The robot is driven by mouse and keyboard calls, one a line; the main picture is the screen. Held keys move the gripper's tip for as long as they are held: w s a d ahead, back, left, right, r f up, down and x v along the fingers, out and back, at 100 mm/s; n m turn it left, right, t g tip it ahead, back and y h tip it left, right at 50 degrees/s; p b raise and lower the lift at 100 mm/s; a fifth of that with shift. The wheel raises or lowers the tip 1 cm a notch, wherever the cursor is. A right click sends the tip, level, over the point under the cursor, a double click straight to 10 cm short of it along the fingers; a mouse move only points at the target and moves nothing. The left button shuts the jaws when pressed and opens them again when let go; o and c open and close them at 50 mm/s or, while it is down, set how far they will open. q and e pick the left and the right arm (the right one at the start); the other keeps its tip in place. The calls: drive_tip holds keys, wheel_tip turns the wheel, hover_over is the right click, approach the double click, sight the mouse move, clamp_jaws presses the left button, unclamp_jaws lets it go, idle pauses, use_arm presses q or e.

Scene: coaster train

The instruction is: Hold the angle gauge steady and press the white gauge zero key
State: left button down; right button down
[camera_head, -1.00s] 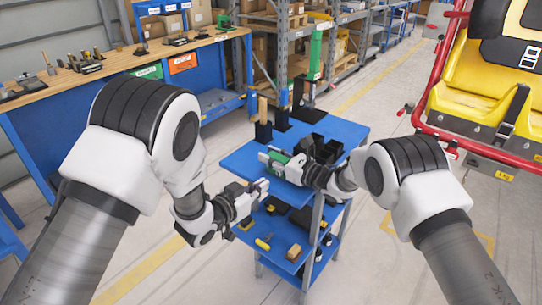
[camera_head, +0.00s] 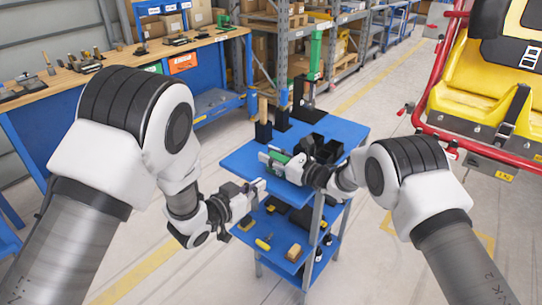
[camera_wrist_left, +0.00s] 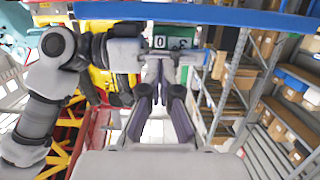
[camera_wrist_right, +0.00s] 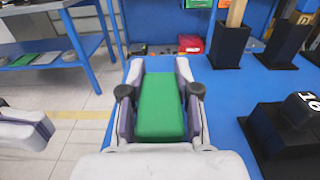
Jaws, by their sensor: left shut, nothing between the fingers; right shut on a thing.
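The green angle gauge (camera_head: 281,158) is held between the fingers of my right gripper (camera_head: 276,165) at the front of the blue cart top. In the right wrist view the gauge (camera_wrist_right: 160,105) fills the gap between the fingers. My left gripper (camera_head: 261,187) is shut and empty, below and in front of the gauge, apart from it. In the left wrist view its fingertips (camera_wrist_left: 158,84) point toward the gauge (camera_wrist_left: 170,44), whose face shows dark panels with white marks. I cannot make out the white zero key.
The blue cart top (camera_head: 240,160) carries dark block holders (camera_head: 263,132) and black bins (camera_head: 325,147). Its lower shelf (camera_head: 275,240) holds small parts. A wooden workbench (camera_head: 130,65) stands at back left and a yellow coaster seat (camera_head: 480,80) at right.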

sight(278, 173)
use_arm(q)
drive_tip(key=shift+x, duration=2.75)
drive_tip(key=shift+w+d, duration=0.4)
drive_tip(key=shift+w, duration=0.15)
drive_tip(key=f+v, duration=0.1)
drive_tip(key=v, duration=0.5)
idle(1.2)
use_arm(e)
drive_tip(key=c, duration=0.7)
unclamp_jaws()
drive_tip(key=shift+c, duration=0.2)
